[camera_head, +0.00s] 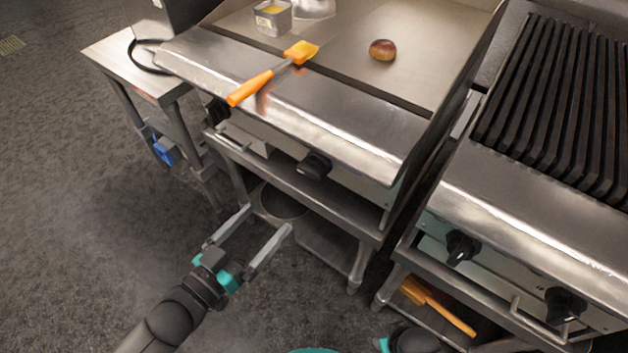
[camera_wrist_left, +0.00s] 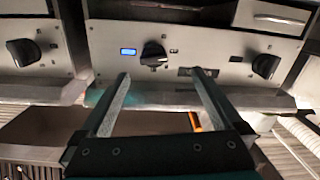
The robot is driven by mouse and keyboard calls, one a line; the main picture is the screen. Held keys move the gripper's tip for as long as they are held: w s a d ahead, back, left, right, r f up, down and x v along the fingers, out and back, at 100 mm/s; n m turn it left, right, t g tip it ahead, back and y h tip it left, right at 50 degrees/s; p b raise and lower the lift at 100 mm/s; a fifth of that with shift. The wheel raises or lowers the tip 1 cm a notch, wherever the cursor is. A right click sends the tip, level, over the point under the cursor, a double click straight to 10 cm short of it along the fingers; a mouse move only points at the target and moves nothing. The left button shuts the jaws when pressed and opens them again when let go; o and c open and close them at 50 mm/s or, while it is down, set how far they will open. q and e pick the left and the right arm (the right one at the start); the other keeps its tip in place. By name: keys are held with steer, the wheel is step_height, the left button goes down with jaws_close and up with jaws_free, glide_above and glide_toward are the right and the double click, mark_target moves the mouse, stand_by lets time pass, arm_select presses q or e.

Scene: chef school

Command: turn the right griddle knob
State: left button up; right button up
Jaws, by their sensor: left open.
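The right griddle knob (camera_head: 314,165) is black and sits on the griddle's front panel, under the steel front ledge. The left griddle knob (camera_head: 217,110) is partly shaded under the same ledge. My left gripper (camera_head: 269,218) is open and empty, in front of and below the panel, apart from both knobs. In the left wrist view its fingers (camera_wrist_left: 161,73) are spread, with a black knob (camera_wrist_left: 153,55) beyond and between them. Which knob that is, I cannot tell. My right gripper is not in view.
An orange brush (camera_head: 270,75) lies across the griddle's front ledge. A round brown item (camera_head: 382,49) and a metal container (camera_head: 272,18) are on the griddle plate. A grill (camera_head: 550,120) with its own knobs stands at right. Open floor (camera_head: 80,220) lies at left.

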mark_target(308, 175)
arm_select(q)
steer(key=shift+h, duration=0.4)
steer(key=b+x, duration=0.1)
steer(key=x, duration=0.3)
steer(key=r+b+x, duration=0.1)
steer(key=b+x, duration=0.1)
steer(key=x, duration=0.3)
steer(key=b+x, duration=0.1)
steer(key=x, duration=0.3)
steer(key=shift+d+r, duration=0.2)
steer(key=shift+d, duration=0.15)
steer(key=shift+b+x, duration=0.5)
steer(key=shift+x, duration=0.55)
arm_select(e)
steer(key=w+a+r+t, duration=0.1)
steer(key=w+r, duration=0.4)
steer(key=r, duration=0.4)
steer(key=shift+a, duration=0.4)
arm_select(q)
steer(key=shift+r, duration=0.1)
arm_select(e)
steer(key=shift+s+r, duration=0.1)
arm_select(q)
steer(key=c, duration=1.3)
